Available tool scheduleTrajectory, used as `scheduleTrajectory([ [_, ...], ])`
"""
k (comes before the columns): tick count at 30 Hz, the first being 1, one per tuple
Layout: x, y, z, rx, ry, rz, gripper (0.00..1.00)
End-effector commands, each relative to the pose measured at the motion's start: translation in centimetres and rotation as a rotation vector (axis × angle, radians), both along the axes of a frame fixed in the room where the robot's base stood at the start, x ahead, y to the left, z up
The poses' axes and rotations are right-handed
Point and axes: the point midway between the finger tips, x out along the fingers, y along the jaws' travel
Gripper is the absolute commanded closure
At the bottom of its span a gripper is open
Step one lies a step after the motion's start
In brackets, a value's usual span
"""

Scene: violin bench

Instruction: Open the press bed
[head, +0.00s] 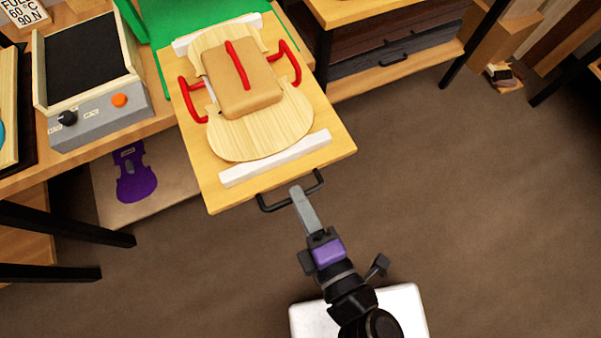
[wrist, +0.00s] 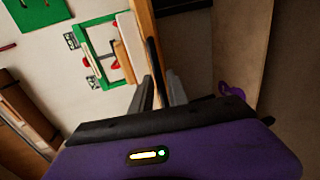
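The press bed (head: 335,150) is a pale wooden board pulled out from under the green press frame, over the floor. It carries a violin plate (head: 262,138) with a tan block (head: 248,93) on top. A black bar handle (head: 268,207) runs along its front edge. My gripper (head: 298,192) is at the middle of this handle. In the wrist view the handle (wrist: 154,68) runs between my two grey fingers (wrist: 158,92), which look closed around it. The exact finger contact is partly hidden.
Red curved pieces (head: 289,62) and white strips (head: 275,159) lie on the bed. A grey control box (head: 100,122) with a knob and orange button stands left. A purple violin shape (head: 133,175) lies below. Black legs (head: 60,225) are at lower left. Open floor (head: 470,220) lies right.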

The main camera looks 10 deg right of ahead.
Motion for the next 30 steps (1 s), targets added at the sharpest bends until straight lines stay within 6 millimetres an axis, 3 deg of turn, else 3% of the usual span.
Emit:
scheduleTrajectory([
  [11,-0.7,-0.2,0.0,0.0,0.001,-0.001,0.8],
  [22,-5.2,-1.5,0.8,0.0,0.003,-0.003,0.8],
  [30,-7.1,-2.1,1.3,0.0,0.001,-0.001,0.8],
])
